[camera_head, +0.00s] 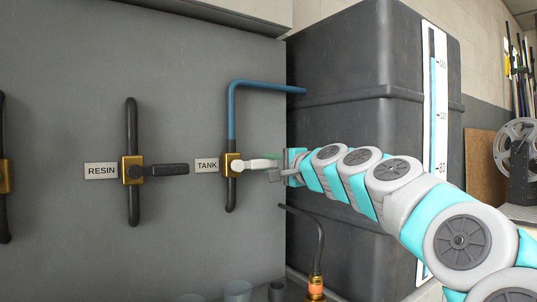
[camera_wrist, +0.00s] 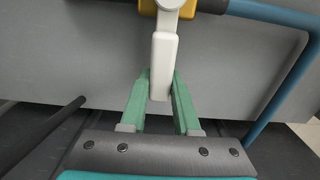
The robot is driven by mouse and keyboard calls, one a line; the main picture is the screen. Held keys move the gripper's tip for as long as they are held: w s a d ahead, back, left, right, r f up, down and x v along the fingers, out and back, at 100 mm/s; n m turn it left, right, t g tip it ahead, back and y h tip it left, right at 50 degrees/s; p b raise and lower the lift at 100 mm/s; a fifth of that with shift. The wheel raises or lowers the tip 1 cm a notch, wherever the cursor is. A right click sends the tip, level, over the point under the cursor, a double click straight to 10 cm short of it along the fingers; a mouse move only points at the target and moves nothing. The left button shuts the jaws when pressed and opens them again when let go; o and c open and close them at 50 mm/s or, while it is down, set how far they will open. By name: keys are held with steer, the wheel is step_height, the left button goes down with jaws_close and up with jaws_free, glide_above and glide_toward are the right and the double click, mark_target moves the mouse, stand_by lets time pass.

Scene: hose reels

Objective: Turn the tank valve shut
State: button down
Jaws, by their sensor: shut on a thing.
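The tank valve (camera_head: 232,165) is a brass body on a vertical pipe, beside a sign (camera_head: 207,165) reading TANK. Its white lever (camera_head: 258,164) points right, about level and crosswise to the pipe. The lever also shows in the wrist view (camera_wrist: 163,62), with part of the brass body at the top edge. My gripper (camera_head: 275,160) comes from the right and is shut on the lever's free end. In the wrist view its green fingers (camera_wrist: 161,88) lie on either side of that end. In the head view the fingers are small and partly hidden.
A RESIN valve (camera_head: 132,170) with a black level lever is to the left. A blue pipe (camera_head: 232,105) runs up from the tank valve and right to the dark tank (camera_head: 340,70). A black hose (camera_head: 318,240) with a glowing orange fitting (camera_head: 316,288) stands below my arm.

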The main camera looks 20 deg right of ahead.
steer(key=shift+f, duration=0.2)
stand_by(0.3)
steer(key=c, duration=0.6)
jaws_free()
steer(key=shift+c, duration=0.2)
steer(key=v, duration=0.8)
steer(key=shift+b, duration=0.35)
steer(key=shift+r, duration=0.1)
